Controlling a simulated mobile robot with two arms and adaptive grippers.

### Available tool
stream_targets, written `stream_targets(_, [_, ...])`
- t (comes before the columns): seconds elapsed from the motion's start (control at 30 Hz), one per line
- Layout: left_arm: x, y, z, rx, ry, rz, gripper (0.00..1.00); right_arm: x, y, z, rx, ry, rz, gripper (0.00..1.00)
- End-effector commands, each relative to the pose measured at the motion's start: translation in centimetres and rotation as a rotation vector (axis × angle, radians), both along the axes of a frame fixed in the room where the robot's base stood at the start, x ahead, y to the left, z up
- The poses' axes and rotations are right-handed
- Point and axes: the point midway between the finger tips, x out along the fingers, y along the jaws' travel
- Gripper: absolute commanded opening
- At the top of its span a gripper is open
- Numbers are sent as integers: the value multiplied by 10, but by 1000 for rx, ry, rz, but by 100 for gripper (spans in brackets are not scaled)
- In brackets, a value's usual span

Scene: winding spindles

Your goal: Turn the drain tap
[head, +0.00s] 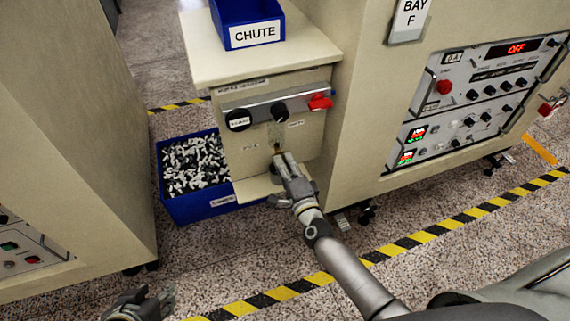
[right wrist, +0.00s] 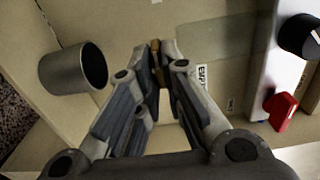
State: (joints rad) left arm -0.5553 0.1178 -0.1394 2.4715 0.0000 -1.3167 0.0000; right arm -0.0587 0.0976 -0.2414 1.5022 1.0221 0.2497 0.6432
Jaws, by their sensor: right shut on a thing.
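The drain tap is a small brass piece (head: 277,149) low on the front of the beige chute cabinet (head: 245,155). My right gripper (head: 281,158) reaches up to it from below and is shut on it. In the right wrist view the fingertips (right wrist: 158,60) close around the brass tap (right wrist: 157,72), whose shape they mostly hide. A small label stands beside it in that view. My left gripper (head: 146,303) is at the lower left of the head view, partly cut off, its fingers apart and empty, far from the tap.
A grey metal cup (right wrist: 75,68) is beside the gripper in the wrist view. A panel above the tap carries black knobs (head: 280,112) and a red knob (head: 320,102). A blue bin (head: 185,212) of small parts stands left. A blue chute bin (head: 242,12) sits on top.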

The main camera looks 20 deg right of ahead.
Motion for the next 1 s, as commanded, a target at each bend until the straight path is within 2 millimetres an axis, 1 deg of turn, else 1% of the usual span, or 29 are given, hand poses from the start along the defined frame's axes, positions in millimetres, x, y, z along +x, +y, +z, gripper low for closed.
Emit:
stream_targets(0.5, [3, -1, 2, -3, -17, -2, 40, -1, 0, -1, 20, 4, 0, 0])
stream_targets(0.53, [3, -1, 2, -3, -17, -2, 40, -1, 0, -1, 20, 4, 0, 11])
stream_targets(0.67, [3, -1, 2, -3, -17, -2, 40, 0, 0, -1, 19, 3, 0, 28])
stream_targets(0.7, [3, -1, 2, -3, -17, -2, 40, 0, 0, -1, 19, 3, 0, 30])
stream_targets(1.0, [2, 0, 1, -2, -12, 0, 40, -1, 0, -1, 17, 2, 0, 30])
